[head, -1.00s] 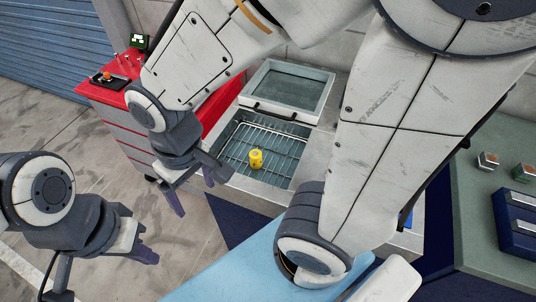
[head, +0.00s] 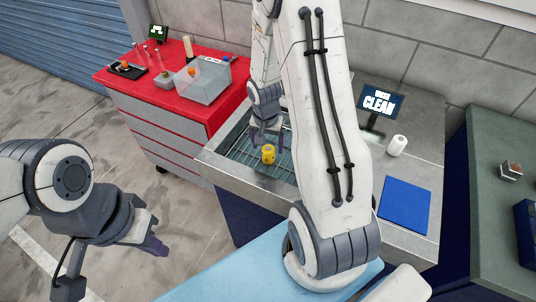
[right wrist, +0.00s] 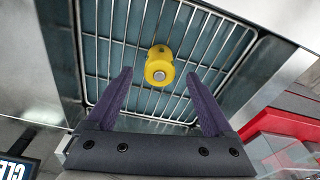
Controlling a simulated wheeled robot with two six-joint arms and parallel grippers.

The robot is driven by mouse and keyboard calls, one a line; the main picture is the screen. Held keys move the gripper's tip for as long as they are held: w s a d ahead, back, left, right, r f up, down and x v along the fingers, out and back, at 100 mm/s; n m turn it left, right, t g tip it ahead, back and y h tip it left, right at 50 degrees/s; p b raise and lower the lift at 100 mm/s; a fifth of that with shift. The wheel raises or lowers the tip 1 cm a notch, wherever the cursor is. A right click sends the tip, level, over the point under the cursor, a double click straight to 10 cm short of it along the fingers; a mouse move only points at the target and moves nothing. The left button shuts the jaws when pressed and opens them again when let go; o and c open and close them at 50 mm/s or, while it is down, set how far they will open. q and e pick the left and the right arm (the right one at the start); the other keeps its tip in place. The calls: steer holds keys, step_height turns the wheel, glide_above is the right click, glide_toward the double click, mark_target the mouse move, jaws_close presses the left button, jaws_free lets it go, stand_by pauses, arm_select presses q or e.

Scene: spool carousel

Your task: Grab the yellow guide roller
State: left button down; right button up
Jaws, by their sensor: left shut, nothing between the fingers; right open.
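The yellow guide roller (head: 268,154) stands on the wire rack in the sunken basin of the grey bench. In the right wrist view the roller (right wrist: 159,66) lies beyond the fingertips, near the middle between them, with nothing touching it. My right gripper (head: 266,138) is open and empty, above and just behind the roller in the head view; its two fingers (right wrist: 158,88) frame the roller in the wrist view. My left gripper (head: 155,246) is shut and empty, over the floor at the left, well away from the basin.
The wire rack (right wrist: 115,62) lies inside the basin walls. A red cabinet (head: 170,115) with a clear box (head: 203,80) stands to the left. A screen (head: 381,101), a white roll (head: 397,145) and a blue mat (head: 405,204) are on the bench at right.

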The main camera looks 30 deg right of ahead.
mark_target(268, 149)
step_height(268, 149, down, 5)
steer(key=shift+w+d+f, duration=0.1)
steer(key=shift+w+d, duration=0.05)
jaws_close()
